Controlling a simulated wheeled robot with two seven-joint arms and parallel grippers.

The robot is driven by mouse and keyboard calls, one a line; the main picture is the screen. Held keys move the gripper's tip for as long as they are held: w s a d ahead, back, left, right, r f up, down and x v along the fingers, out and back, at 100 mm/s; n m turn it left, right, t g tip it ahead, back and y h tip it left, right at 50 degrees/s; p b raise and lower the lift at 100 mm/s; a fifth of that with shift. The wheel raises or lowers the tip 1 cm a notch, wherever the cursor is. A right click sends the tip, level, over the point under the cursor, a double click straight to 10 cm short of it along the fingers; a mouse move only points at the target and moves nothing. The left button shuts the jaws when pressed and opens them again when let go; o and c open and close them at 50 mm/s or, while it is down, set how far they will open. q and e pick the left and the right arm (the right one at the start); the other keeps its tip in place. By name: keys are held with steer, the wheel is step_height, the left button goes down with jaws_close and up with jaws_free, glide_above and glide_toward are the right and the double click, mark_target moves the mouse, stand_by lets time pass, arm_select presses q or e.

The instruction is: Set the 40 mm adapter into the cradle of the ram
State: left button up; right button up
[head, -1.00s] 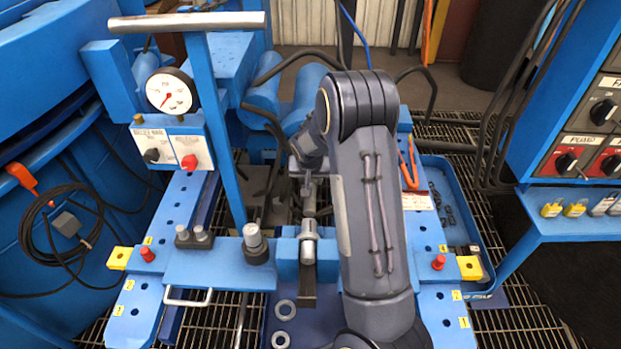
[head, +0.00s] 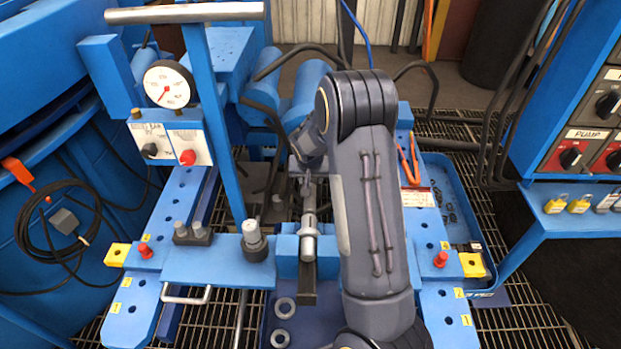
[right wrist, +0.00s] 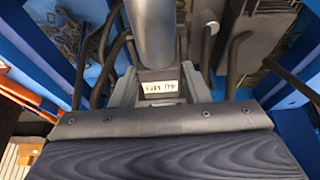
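My right gripper (head: 309,195) is behind the blue crossbeam, partly hidden by my forearm. In the right wrist view its grey fingers (right wrist: 160,90) flank a dark block (right wrist: 160,74) with a white label I cannot read surely. A grey cylinder (right wrist: 155,30) runs up from there. I cannot tell if the fingers touch the block. In the head view a silver cylinder (head: 308,246) lies at the middle of the crossbeam, in line with the gripper, over a dark bar (head: 307,290). I cannot tell which part is the 40 mm adapter or the cradle. My left gripper is not in view.
A silver-topped fitting (head: 253,238) and a black block with two silver pegs (head: 192,234) stand on the blue crossbeam (head: 215,265). Rings (head: 284,308) lie in front. A gauge (head: 168,86) stands left, a blue tray (head: 452,190) right. Bent dark bars surround the gripper.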

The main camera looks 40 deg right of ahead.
steer(key=o, duration=0.4)
steer(key=shift+s+a, duration=0.1)
steer(key=shift+s, duration=0.05)
steer(key=p+v, duration=0.1)
steer(key=v, duration=0.6)
steer(key=shift+r, duration=0.45)
